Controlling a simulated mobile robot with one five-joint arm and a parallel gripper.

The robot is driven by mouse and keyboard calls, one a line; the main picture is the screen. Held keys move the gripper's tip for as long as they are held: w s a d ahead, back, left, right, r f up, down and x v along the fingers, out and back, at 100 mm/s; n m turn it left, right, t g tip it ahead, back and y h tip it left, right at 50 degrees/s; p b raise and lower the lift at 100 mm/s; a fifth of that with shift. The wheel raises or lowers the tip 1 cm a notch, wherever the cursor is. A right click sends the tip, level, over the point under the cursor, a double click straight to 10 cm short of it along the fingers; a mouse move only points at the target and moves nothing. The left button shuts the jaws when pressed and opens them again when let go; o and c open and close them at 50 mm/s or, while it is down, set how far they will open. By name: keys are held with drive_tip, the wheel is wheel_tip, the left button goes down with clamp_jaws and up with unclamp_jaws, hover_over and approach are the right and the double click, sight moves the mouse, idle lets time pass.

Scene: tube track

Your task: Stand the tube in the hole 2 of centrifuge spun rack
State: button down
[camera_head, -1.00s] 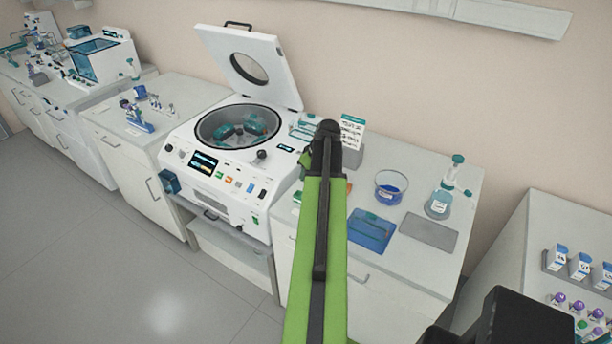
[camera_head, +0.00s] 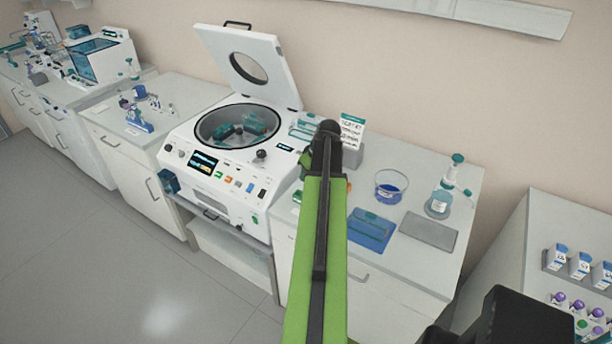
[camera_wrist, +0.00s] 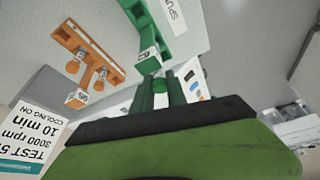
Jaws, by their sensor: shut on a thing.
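In the wrist view, my gripper (camera_wrist: 160,95) is shut on a small green piece (camera_wrist: 159,85), seemingly the tube's cap; the tube's body is mostly hidden. A green rack (camera_wrist: 140,12) with an upside-down label reading like "SPUN" lies just beyond the fingers, with a small white plate (camera_wrist: 149,53) at its near end. Its holes cannot be made out, and I cannot tell whether the tube touches it. In the head view, my arm hides the gripper and the tube.
An orange rack (camera_wrist: 88,55) with orange-capped tubes lies left of the green one in the wrist view, near a sign card (camera_wrist: 35,135). The open centrifuge (camera_head: 225,165) stands left of my arm. A beaker (camera_head: 391,187), blue mat (camera_head: 369,232) and grey mat (camera_head: 428,231) lie right.

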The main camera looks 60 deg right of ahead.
drive_tip(key=shift+f+b, duration=0.35)
drive_tip(key=shift+f+b, duration=0.4)
drive_tip(key=shift+r, duration=0.1)
drive_tip(key=shift+r+p, duration=0.95)
drive_tip(key=shift+p, duration=0.1)
drive_tip(key=shift+f+b, duration=0.35)
drive_tip(key=shift+f, duration=0.05)
drive_tip(key=shift+s+f, duration=0.1)
drive_tip(key=shift+f+b, duration=0.15)
drive_tip(key=shift+b, duration=0.15)
